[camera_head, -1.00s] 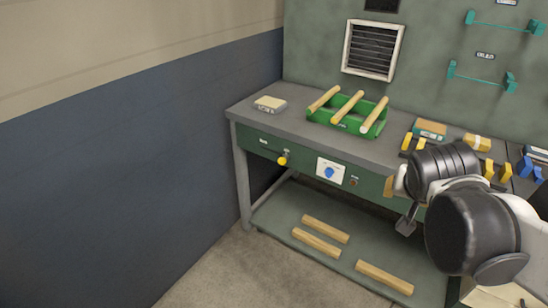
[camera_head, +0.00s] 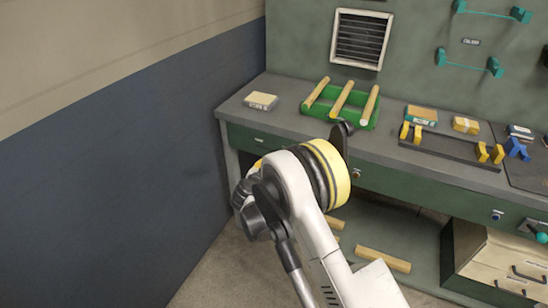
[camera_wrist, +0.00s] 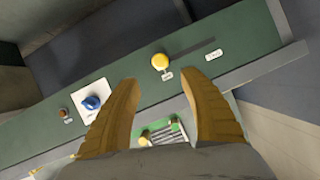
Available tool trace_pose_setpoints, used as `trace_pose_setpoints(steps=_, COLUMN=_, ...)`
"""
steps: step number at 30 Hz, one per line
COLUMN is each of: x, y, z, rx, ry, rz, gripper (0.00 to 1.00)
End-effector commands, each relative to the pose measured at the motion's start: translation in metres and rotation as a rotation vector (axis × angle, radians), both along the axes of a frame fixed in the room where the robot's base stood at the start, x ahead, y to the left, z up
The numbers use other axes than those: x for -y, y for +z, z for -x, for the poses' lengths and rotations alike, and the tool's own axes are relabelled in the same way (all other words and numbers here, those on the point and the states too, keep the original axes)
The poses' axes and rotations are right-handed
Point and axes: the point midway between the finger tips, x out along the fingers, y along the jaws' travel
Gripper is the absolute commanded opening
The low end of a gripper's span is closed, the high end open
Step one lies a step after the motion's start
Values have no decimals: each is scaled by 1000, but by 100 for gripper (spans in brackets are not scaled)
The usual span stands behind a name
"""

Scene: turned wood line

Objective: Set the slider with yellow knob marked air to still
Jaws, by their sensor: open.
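The yellow slider knob (camera_wrist: 160,61) sits at the left end of its dark slot (camera_wrist: 193,47) in the wrist view. A small white label (camera_wrist: 167,76) is beside the knob, and another label (camera_wrist: 214,55) is by the slot's far end; I cannot read either. My gripper (camera_wrist: 161,78) is open, its two tan fingers pointing toward the green panel (camera_wrist: 125,75). In the picture the knob lies between and just beyond the fingertips, not gripped. In the head view my arm hides the knob.
A blue dial (camera_wrist: 92,102) on a white plate and a brown button (camera_wrist: 64,114) are left of the knob. On the workbench (camera_head: 290,122) stand a green rack (camera_head: 322,108) with wooden rods and a pale block (camera_head: 261,100). A wall (camera_head: 120,160) is at left.

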Motion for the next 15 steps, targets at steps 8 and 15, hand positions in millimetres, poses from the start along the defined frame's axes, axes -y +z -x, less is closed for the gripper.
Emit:
trace_pose_setpoints(steps=8, x=5, y=-19, z=-27, rx=8, ry=-2, rz=-5, gripper=51)
trace_pose_setpoints(steps=15, x=15, y=-37, z=-70, rx=8, ry=-2, rz=-4, gripper=51)
